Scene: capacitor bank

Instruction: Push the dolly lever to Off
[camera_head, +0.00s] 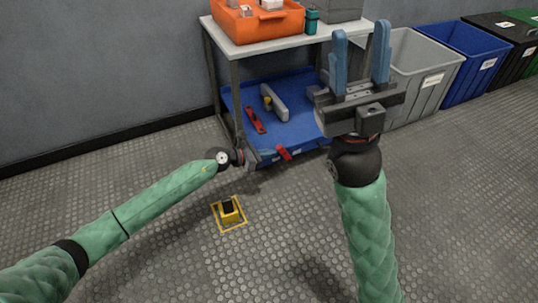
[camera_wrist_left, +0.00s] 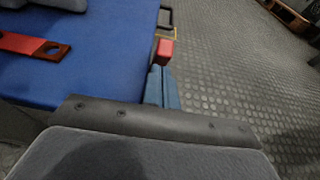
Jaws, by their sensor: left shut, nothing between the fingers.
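The blue dolly (camera_head: 293,132) stands under the table, and its bed (camera_wrist_left: 85,85) fills the upper left of the left wrist view. Its red lever (camera_head: 284,152) sticks out at the front edge. In the left wrist view the red lever end (camera_wrist_left: 164,50) is just beyond the fingertips; I cannot tell whether they touch. My left gripper (camera_head: 252,160) is beside the dolly's front edge, left of the lever. Its blue fingers (camera_wrist_left: 161,76) are shut with nothing between them. My right gripper (camera_head: 360,48) is raised, open and empty.
A table (camera_head: 283,47) stands over the dolly, holding an orange crate (camera_head: 258,27). A red bar (camera_head: 255,120) and a grey part (camera_head: 275,103) lie on the dolly. Bins (camera_head: 415,75) stand at right.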

